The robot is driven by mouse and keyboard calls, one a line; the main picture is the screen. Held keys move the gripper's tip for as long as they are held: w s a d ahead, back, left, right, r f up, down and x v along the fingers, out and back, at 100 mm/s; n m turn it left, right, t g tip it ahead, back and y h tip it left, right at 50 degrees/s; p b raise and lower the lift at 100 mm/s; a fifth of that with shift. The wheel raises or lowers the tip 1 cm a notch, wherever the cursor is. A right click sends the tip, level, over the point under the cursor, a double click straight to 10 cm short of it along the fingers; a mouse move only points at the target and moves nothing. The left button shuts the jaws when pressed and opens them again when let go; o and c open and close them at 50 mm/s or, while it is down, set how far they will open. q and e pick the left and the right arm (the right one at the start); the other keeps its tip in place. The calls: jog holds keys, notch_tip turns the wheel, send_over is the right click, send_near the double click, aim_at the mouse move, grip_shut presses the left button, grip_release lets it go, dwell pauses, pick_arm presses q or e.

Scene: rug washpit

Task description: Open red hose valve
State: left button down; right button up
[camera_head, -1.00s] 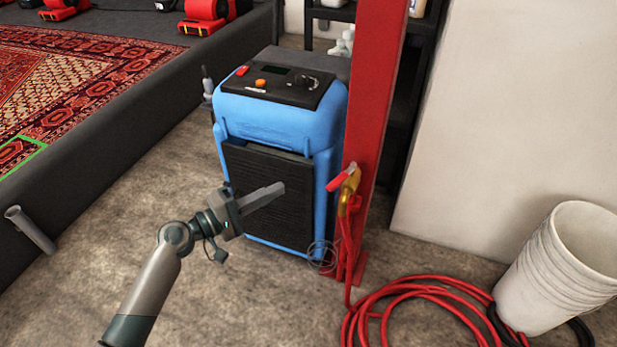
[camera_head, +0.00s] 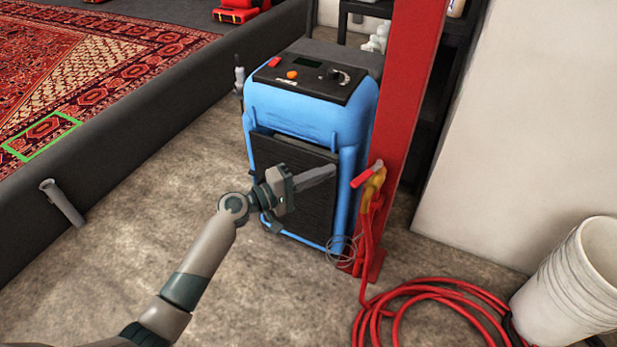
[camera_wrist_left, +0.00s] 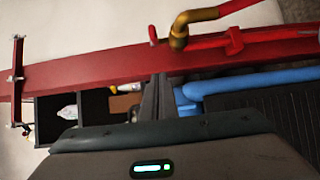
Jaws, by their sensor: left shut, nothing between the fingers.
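The valve is a brass body (camera_head: 374,187) with a short red lever (camera_head: 361,178), low on the red post (camera_head: 408,95). The lever slants down and left from the brass toward the blue machine. In the left wrist view the brass fitting (camera_wrist_left: 181,36) shows near the top centre, above my fingers. My left gripper (camera_head: 327,174) is shut and empty, its fingertips just left of the lever's end with a small gap in the picture. Its fingers also show in the left wrist view (camera_wrist_left: 155,97). My right gripper is not in view.
The blue machine (camera_head: 310,122) stands left of the post, behind my left gripper. A red hose (camera_head: 425,290) hangs from the valve and coils on the floor. White buckets (camera_head: 575,285) stand at the right. A rug (camera_head: 85,62) lies on a platform at the left.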

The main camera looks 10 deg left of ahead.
aim_at(350, 185)
pick_arm(q)
jog(key=shift+s+d+p, duration=0.25)
jog(key=shift+d+p, duration=0.15)
jog(key=shift+d, duration=0.85)
jog(key=shift+s+d+p, duration=0.25)
jog(key=shift+d+p, duration=0.1)
jog(key=shift+d, duration=0.9)
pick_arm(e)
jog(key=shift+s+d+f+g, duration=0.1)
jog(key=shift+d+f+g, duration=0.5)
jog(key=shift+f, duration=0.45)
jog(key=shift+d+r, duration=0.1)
